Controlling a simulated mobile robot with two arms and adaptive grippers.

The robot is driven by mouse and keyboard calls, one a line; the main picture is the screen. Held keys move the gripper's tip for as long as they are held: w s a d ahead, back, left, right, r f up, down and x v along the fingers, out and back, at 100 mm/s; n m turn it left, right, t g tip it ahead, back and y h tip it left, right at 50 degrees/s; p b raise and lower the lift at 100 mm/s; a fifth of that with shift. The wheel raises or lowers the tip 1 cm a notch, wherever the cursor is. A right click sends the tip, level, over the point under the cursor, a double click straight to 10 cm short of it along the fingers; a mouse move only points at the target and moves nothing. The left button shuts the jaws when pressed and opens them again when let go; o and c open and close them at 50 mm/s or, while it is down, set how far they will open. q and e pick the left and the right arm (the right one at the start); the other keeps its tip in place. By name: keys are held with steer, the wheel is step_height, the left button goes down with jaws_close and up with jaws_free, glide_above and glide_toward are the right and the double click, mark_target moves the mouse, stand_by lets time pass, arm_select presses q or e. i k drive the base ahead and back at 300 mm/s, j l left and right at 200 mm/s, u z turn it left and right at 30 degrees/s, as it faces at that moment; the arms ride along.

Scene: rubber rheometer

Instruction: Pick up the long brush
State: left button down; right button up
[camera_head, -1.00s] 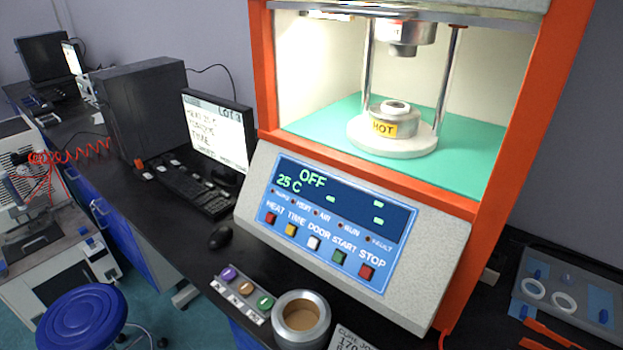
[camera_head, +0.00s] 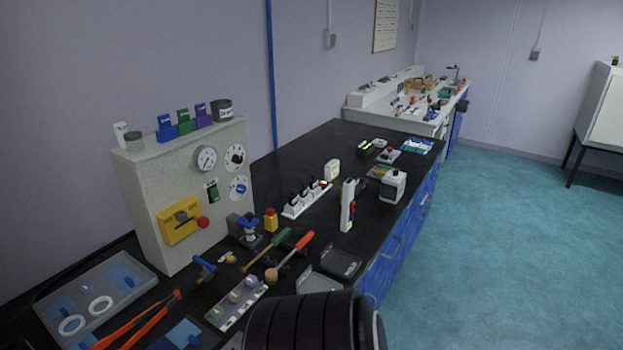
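Two long-handled tools lie side by side on the black bench, near the middle of the view. One has a green handle and a yellowish shaft (camera_head: 262,252). The other has an orange-red handle (camera_head: 296,248) and a tan, rounded end towards the lower left. Either could be the long brush; I cannot tell which, as bristles are not clear at this size. Neither of my grippers is in view.
A grey cabinet with dials (camera_head: 183,190) stands at the back left of the bench. A grey tray with white rings (camera_head: 97,318), orange-red tongs (camera_head: 150,318) and a strip of round pieces (camera_head: 240,300) lie nearby. Open teal floor (camera_head: 490,230) is on the right.

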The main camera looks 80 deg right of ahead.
mark_target(271, 275)
steer(key=l+z, duration=0.1)
steer(key=z, duration=0.85)
steer(key=l+z, duration=0.2)
steer(key=z, duration=0.3)
steer(key=l+z, duration=0.1)
steer(key=z, duration=0.85)
steer(key=i+l, duration=0.1)
steer(key=l, duration=0.15)
steer(key=i+l+u, duration=0.1)
steer(key=i+l, duration=0.05)
steer(key=l, duration=0.1)
